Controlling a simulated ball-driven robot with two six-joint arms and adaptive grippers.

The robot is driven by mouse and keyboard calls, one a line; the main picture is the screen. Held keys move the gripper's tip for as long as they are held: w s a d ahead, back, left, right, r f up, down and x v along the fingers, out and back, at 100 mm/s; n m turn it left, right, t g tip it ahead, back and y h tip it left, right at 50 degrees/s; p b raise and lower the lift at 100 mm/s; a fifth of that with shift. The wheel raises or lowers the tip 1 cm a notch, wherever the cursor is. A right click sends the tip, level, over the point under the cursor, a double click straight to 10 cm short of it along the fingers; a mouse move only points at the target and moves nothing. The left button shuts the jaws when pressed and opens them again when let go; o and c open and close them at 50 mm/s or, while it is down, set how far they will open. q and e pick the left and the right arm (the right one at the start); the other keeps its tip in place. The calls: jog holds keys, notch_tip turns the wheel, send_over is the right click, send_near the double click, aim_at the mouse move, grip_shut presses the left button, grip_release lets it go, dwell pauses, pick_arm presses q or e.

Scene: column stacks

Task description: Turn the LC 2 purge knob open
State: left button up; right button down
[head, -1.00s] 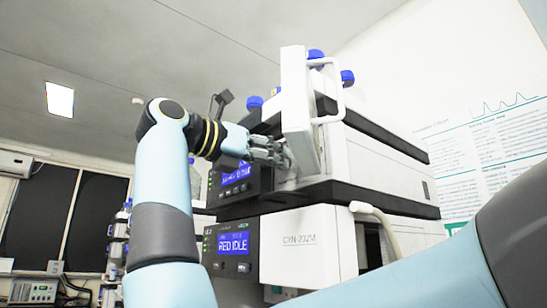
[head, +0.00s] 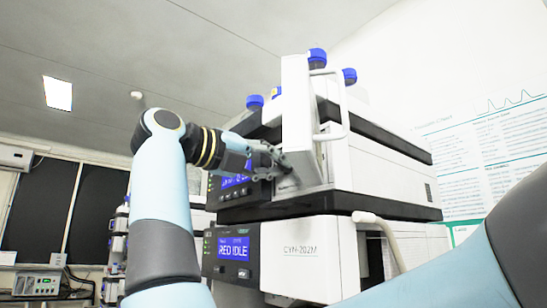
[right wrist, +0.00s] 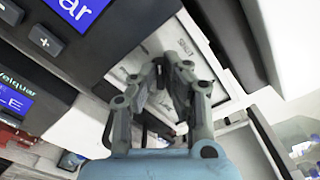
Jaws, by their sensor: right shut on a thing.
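The upper LC module has its white front door (head: 297,108) swung open. Its blue display (head: 236,181) is partly covered by my right gripper (head: 284,166). The right gripper reaches in from the left at the front of this module, beside the open door. In the right wrist view the fingers (right wrist: 172,66) are closed together against a pale labelled panel (right wrist: 140,62). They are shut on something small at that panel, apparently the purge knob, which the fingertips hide. I cannot read how far it is turned. My left gripper is not in view.
Below is another module with a lit display (head: 234,249) and the label CYN-202M. A pale tube (head: 375,222) runs from its side. Blue-capped bottles (head: 317,55) stand on top. The open door and its handle (head: 345,105) stand close to the right of the gripper.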

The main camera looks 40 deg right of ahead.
jog(key=n+p, duration=0.2)
jog(key=n, duration=0.1)
jog(key=shift+r+n, duration=0.1)
jog(key=shift+n, duration=0.3)
jog(key=shift+n+p, duration=1.2)
jog(key=shift+n, duration=0.5)
jog(key=shift+f, duration=0.2)
jog(key=c, duration=1.4)
grip_release()
